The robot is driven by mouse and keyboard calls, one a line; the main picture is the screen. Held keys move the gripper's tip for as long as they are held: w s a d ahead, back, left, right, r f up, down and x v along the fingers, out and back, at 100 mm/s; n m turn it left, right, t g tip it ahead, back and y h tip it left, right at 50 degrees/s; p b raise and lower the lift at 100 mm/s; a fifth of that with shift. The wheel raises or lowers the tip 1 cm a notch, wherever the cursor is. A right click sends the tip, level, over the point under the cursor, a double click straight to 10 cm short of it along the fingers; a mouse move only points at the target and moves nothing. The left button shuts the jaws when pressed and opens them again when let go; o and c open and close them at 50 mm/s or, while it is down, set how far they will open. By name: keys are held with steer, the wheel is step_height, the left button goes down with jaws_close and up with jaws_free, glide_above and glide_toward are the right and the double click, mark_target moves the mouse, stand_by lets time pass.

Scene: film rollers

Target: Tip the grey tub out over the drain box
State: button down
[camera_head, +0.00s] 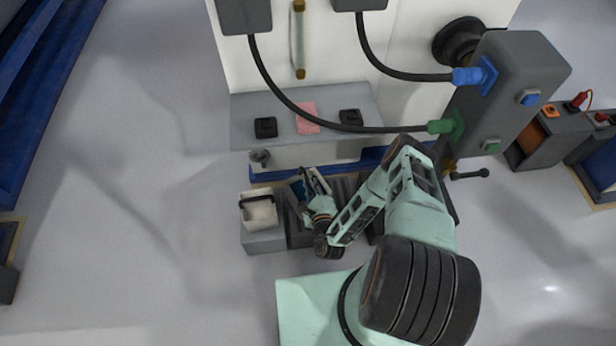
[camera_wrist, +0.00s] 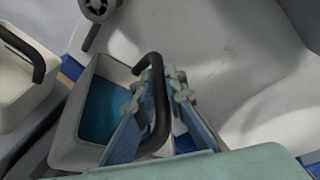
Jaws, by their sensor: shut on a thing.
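The grey tub shows in the wrist view (camera_wrist: 72,140), with blue liquid (camera_wrist: 100,108) inside and a black arched handle (camera_wrist: 158,115). My gripper (camera_wrist: 165,85) is shut on this handle, its two blue-grey fingers on either side of it. In the head view my gripper (camera_head: 312,190) hides most of the tub; only a bit of blue (camera_head: 297,189) shows beside it. I cannot tell how far the tub is tilted or whether it rests on anything. A dark ribbed surface (camera_head: 345,188) lies right of my gripper; I cannot tell if this is the drain box.
A second, pale tub (camera_head: 258,210) with a black handle stands on a grey block left of my gripper; it also shows in the wrist view (camera_wrist: 22,85). Behind are a grey tap (camera_head: 260,157) and a shelf (camera_head: 250,112). Cables hang above. Open floor lies left.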

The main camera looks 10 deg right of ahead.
steer(key=w+d+m+g+y+b, duration=0.3)
steer(key=d+m+y+b, duration=0.3)
steer(key=d+m+b, duration=0.3)
steer(key=shift+w+d+f+m+b, duration=0.25)
steer(key=shift+w+m+b, duration=0.2)
steer(key=shift+m+b, duration=0.5)
stand_by(0.3)
